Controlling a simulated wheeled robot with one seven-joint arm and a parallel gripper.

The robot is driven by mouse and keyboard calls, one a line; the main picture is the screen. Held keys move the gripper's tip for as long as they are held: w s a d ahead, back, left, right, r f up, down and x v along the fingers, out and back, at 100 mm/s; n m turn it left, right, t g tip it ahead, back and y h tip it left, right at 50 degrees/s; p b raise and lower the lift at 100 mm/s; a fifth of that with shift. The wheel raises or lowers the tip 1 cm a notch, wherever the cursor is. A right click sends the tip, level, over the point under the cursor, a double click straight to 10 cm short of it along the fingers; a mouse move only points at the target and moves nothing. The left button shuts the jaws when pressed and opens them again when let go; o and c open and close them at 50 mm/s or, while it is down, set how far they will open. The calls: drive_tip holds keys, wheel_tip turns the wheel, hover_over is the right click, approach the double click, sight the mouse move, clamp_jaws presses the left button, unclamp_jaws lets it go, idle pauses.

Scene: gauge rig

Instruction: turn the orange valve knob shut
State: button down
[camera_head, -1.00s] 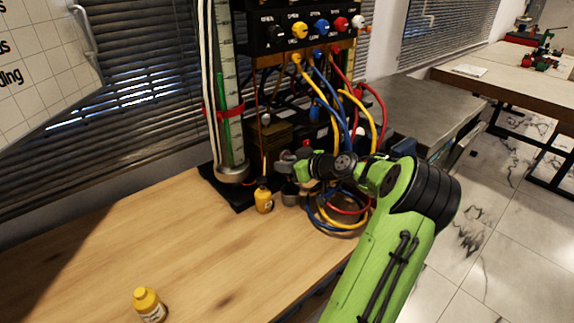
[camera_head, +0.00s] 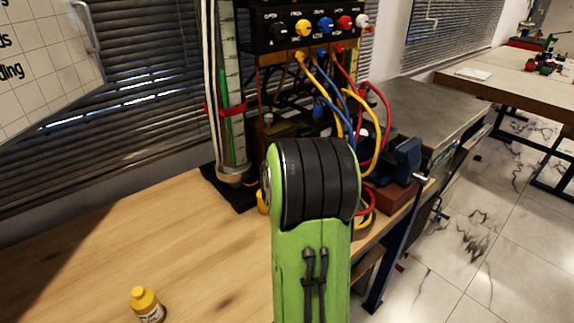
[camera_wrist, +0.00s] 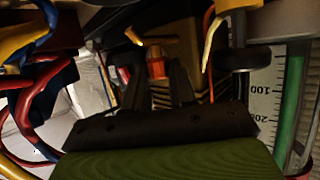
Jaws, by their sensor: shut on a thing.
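The orange valve knob (camera_wrist: 156,65) shows in the wrist view as a small orange-red piece between the tips of my two dark fingers. My gripper (camera_wrist: 157,78) is shut on it, with one finger on each side. The lower part of the knob is hidden by the fingers and shadow. In the head view my green and black arm hides both the gripper and the knob, so the knob's angle cannot be told there.
A black panel (camera_head: 284,34) with coloured knobs stands behind my arm. Hanging hoses (camera_head: 384,110) are close on the right; the clear column (camera_head: 232,100) stands left. A blue vise (camera_head: 408,160) is further right. A yellow bottle (camera_head: 147,304) stands front left; the wooden tabletop (camera_head: 200,245) is mostly free.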

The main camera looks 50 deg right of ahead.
drive_tip(key=shift+w+a+f+m+g+h+p, duration=0.15)
drive_tip(key=shift+m+g+h, duration=0.25)
drive_tip(key=shift+m+g, duration=0.95)
drive_tip(key=shift+w+r+m+g+h+p, duration=0.15)
drive_tip(key=shift+m+g+h, duration=0.25)
drive_tip(key=shift+m+g, duration=0.95)
drive_tip(key=shift+w+a+f+m+g+h, duration=0.1)
drive_tip(key=shift+w+m+g+h, duration=0.25)
drive_tip(key=shift+m+g, duration=1)
drive_tip(key=shift+s+g, duration=0.15)
drive_tip(key=shift+g, duration=0.4)
drive_tip(key=c, duration=1)
unclamp_jaws()
drive_tip(key=shift+d, duration=0.1)
drive_tip(key=shift+c, duration=0.2)
drive_tip(key=shift+o, duration=0.6)
